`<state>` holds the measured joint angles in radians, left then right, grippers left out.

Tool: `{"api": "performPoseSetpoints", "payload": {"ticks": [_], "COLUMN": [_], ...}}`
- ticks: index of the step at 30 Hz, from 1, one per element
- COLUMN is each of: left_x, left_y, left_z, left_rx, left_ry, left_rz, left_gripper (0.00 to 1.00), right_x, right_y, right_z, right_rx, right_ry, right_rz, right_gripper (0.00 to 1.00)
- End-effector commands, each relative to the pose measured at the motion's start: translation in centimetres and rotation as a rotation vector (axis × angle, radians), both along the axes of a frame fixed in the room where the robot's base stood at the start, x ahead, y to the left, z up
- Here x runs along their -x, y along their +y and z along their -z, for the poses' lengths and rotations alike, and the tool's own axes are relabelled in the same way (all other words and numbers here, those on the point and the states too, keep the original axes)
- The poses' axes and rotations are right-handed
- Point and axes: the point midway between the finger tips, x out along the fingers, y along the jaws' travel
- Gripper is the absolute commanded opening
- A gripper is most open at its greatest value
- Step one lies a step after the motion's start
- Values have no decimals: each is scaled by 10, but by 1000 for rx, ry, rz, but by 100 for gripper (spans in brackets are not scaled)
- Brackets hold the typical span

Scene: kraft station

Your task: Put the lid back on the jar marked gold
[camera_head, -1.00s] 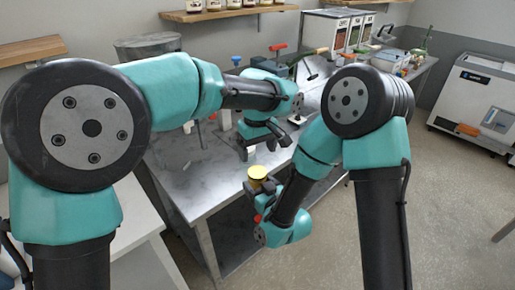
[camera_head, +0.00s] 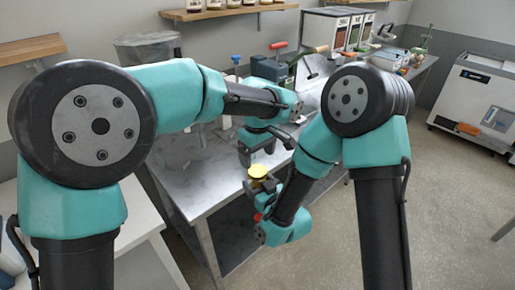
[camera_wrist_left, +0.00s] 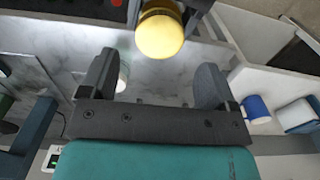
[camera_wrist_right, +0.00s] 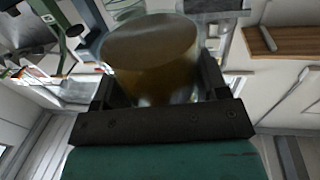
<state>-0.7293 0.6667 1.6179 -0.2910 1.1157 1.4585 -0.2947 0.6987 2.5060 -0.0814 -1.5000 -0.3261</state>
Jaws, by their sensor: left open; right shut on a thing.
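My right gripper (camera_head: 258,183) is shut on a round jar with a yellow top (camera_head: 258,171), held upright off the table's front edge. In the right wrist view the jar (camera_wrist_right: 152,66) stands between my fingers, gold-brown with clear glass at its sides. I cannot tell whether the yellow top is a lid or the contents, and no marking is readable. My left gripper (camera_head: 262,151) is open and empty, just above and behind the jar. In the left wrist view the yellow top (camera_wrist_left: 160,35) lies beyond my open fingers. A small round clear thing (camera_wrist_left: 123,80) shows partly behind the left finger.
The grey metal table (camera_head: 192,178) is mostly clear at its near end. Machines and tools stand toward its back, including a dispenser (camera_head: 332,28). A shelf (camera_head: 225,12) holds several jars. A blue mug (camera_wrist_left: 256,108) is on a white surface.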

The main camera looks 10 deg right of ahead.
Motion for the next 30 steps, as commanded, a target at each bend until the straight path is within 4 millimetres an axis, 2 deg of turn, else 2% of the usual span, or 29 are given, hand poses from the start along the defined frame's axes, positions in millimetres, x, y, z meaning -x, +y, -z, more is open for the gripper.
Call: {"api": "performPoseSetpoints", "payload": {"ticks": [6,10,15,23,30], "left_x": [0,0,0,0,0], "left_y": [1,1,1,1,0], "left_z": [32,46,54,55,55], "left_rx": [-3,-1,0,0,0], "left_ry": [3,2,0,0,0], "left_rz": [1,1,0,0,1], "left_gripper": [82,82,82,82,59], "right_x": [0,0,0,0,0], "right_y": [0,0,0,0,0], "right_z": [0,0,0,0,0], "right_rx": [-1,-1,-1,-1,-1], "right_ry": [-2,-2,-2,-2,-2], "right_rz": [0,0,0,0,0], "right_gripper": [1,1,1,1,1]}}
